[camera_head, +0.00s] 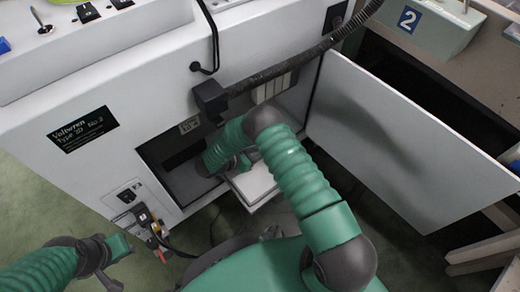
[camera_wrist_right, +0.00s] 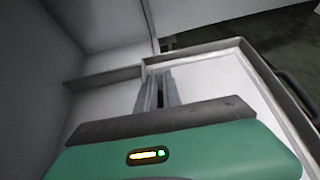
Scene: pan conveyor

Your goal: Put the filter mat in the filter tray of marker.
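The filter tray (camera_head: 241,197) is a pale, shallow tray that sticks out of the low opening in the white machine. In the right wrist view its raised rim (camera_wrist_right: 275,88) runs along the far and right sides. A flat white surface lies inside the rim. I cannot tell whether it is the filter mat or the tray floor. My right gripper (camera_wrist_right: 160,82) is over the tray, its fingers close together with a narrow dark gap near the tips. I see nothing clearly held. My left gripper (camera_head: 116,266) is low at the left, away from the tray; its finger opening is unclear.
The white machine (camera_head: 110,85) bears a "Valtwren Type 20 No 3" plate (camera_head: 83,130). An open white door (camera_head: 390,140) stands right of my right arm. A dark hose (camera_head: 290,62) crosses above the opening. A station marked 2 (camera_head: 409,19) is at the top right.

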